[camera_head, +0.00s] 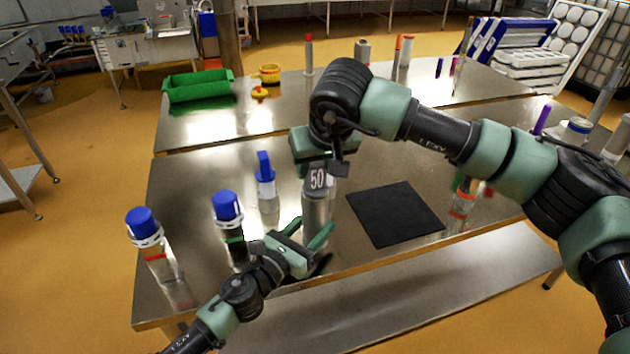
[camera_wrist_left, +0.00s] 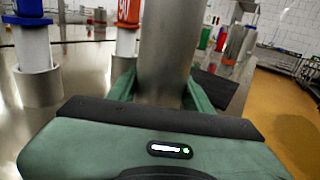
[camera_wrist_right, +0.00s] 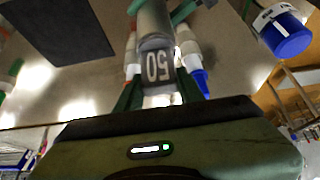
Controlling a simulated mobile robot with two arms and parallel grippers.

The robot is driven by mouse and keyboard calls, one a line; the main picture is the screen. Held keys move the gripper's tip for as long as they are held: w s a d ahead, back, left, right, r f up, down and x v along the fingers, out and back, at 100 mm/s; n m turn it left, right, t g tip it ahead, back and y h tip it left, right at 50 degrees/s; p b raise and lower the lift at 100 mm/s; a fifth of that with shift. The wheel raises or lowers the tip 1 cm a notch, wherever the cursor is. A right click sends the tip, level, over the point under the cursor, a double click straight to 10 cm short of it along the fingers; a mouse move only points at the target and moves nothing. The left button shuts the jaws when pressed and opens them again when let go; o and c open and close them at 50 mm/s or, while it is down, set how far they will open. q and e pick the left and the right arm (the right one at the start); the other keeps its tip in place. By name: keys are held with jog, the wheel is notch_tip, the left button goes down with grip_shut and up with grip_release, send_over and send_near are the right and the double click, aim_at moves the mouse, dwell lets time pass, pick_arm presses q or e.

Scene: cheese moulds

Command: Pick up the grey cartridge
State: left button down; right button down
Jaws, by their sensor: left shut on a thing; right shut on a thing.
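The grey cartridge (camera_head: 315,208), marked 50 on a dark band near its top, stands upright near the front edge of the steel table. My right gripper (camera_head: 322,170) comes from above and is shut on its upper end; the mark also shows between the fingers in the right wrist view (camera_wrist_right: 157,68). My left gripper (camera_head: 316,238) is shut on its lower part from the side; the plain grey body fills the gap in the left wrist view (camera_wrist_left: 165,50). I cannot tell whether its base touches the table.
A black mat (camera_head: 394,213) lies right of the cartridge. Blue-capped bottles (camera_head: 229,210) (camera_head: 146,228) and a blue-topped item (camera_head: 266,180) stand to its left. An orange-banded item (camera_head: 463,203) stands right of the mat.

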pick_arm(q)
jog(key=c, duration=0.5)
grip_release()
pick_arm(e)
notch_tip(320, 180, up, 18)
